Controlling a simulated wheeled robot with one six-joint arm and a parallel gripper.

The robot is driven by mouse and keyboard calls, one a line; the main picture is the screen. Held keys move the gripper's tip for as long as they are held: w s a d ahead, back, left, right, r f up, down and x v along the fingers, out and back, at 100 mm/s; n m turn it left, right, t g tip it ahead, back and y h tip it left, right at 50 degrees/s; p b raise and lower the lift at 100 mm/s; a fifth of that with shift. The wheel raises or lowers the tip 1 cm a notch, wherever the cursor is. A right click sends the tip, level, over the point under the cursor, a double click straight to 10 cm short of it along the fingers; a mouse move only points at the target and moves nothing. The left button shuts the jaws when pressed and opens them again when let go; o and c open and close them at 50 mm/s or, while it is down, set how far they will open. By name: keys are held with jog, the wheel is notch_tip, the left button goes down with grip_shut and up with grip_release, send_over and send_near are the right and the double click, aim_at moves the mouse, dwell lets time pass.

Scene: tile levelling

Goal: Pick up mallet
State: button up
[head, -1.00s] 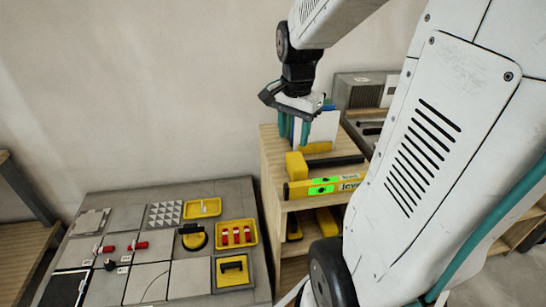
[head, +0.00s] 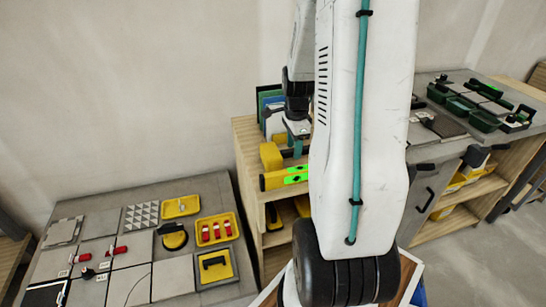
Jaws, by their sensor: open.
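The mallet, with a yellow block head (head: 270,157), lies on the top of the wooden shelf unit (head: 245,140), behind a yellow level (head: 272,181) with green windows. Its dark handle runs right from the head and is mostly hidden by my gripper and arm. My gripper (head: 297,147) points down with teal fingers, just right of the yellow head and over the handle's line. It is open. I cannot tell whether the handle is between the fingers.
Upright blue and green boards (head: 268,100) stand behind my gripper on the shelf top. A grey table (head: 175,282) with tiles and yellow trays (head: 216,229) is at lower left. A grey counter (head: 450,150) with green trays is at right.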

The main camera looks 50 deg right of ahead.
jog(key=shift+f, duration=0.35)
grip_shut()
jog(key=shift+r, duration=0.1)
